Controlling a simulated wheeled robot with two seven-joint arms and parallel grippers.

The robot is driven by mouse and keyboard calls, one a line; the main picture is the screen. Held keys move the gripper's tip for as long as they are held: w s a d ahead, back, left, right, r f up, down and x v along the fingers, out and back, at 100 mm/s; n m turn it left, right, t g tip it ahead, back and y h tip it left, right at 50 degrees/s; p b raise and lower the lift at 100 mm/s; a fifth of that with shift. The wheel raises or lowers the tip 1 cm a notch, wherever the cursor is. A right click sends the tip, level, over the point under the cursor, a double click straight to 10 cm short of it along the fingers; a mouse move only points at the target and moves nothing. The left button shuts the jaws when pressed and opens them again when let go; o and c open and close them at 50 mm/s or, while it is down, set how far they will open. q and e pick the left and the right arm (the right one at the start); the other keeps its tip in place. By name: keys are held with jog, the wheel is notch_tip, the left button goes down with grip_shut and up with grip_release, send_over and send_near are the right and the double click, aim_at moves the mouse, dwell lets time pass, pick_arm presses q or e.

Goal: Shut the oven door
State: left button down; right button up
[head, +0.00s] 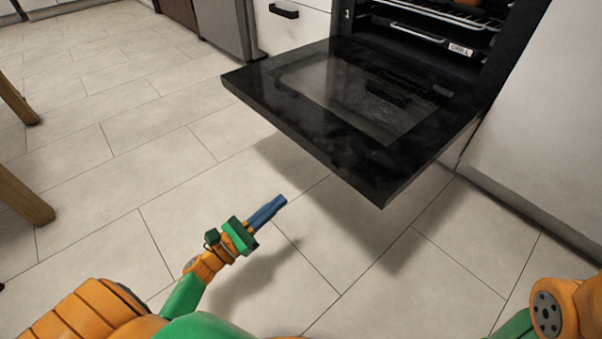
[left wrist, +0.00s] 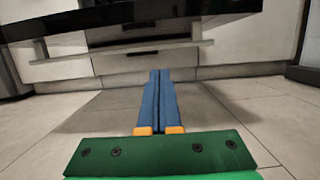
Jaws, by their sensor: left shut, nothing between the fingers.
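The black oven door (head: 345,110) hangs fully open, lying about level in front of the oven opening (head: 440,30). In the left wrist view the door's dark underside and edge (left wrist: 130,27) span the top of the picture. My left gripper (head: 280,202) is shut and empty, its blue fingers together. It is in front of the door's left part, apart from it, above the floor. In the left wrist view the shut fingers (left wrist: 158,75) point forward beneath the door. Of my right arm only an orange and green part shows at the lower right; its gripper is out of view.
Wire racks and an orange item (head: 470,3) show inside the oven. White cabinet fronts (head: 545,120) stand to its right, a drawer with a black handle (head: 284,11) to its left. Wooden legs (head: 22,195) stand at the far left. The tiled floor (head: 120,140) between is clear.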

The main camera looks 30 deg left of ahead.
pick_arm(q)
jog(key=w+d+r, duration=0.3)
jog(key=w+r, duration=0.3)
jog(key=w, duration=0.2)
jog(key=shift+d+r, duration=0.3)
jog(key=shift+d, duration=0.05)
jog(key=shift+w+r, duration=0.1)
